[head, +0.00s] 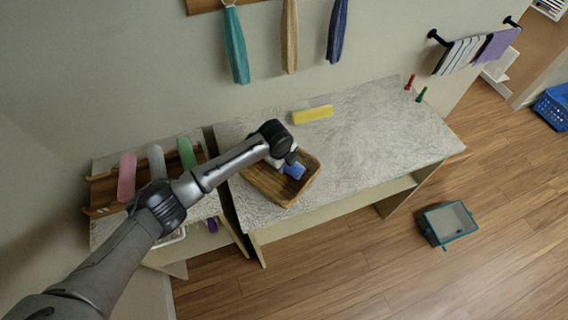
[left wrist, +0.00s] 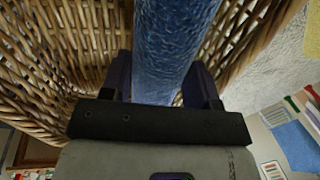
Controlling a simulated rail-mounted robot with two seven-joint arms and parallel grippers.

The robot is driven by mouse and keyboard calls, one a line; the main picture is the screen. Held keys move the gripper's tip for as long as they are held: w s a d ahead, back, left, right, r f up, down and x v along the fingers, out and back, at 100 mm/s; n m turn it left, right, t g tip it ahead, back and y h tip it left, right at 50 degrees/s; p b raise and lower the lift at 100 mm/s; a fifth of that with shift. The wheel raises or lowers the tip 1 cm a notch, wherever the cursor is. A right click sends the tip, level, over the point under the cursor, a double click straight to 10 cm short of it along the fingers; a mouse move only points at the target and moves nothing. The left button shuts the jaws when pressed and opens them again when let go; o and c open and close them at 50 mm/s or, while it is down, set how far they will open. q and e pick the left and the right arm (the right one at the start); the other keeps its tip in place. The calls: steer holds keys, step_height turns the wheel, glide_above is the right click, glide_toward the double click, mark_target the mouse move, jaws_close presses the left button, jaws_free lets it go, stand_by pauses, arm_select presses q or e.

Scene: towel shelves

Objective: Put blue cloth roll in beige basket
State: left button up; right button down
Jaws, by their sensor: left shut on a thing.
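The beige wicker basket (head: 272,190) stands on the grey-topped table, and its woven wall (left wrist: 55,45) fills much of the left wrist view. My left gripper (head: 287,165) is over the basket in the head view. It is shut on the blue cloth roll (left wrist: 175,45), which runs between its two fingers (left wrist: 160,85) toward the basket's inside. In the head view a small part of the blue cloth roll (head: 295,171) shows inside the basket's outline. I cannot tell whether the roll touches the basket's bottom. My right gripper is not in view.
A yellow block (head: 312,114) lies behind the basket on the table (head: 375,135). Red (head: 410,82) and green (head: 421,94) small items stand at its far right. A rack (head: 103,190) with pink, grey and green rolls is at left. The table right of the basket is clear.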

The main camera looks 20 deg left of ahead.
arm_select(q)
steer(key=shift+s+x, duration=0.25)
steer(key=shift+x, duration=0.9)
steer(key=shift+a+f, duration=0.1)
steer(key=shift+f, duration=0.05)
steer(key=shift+f, duration=0.1)
steer(key=o, duration=0.6)
steer(key=shift+o, duration=0.2)
steer(key=d+v, duration=0.1)
steer(key=v, duration=1.1)
steer(key=shift+a+r+p, duration=0.2)
steer(key=shift+a+p, duration=0.1)
steer(key=shift+a, duration=0.15)
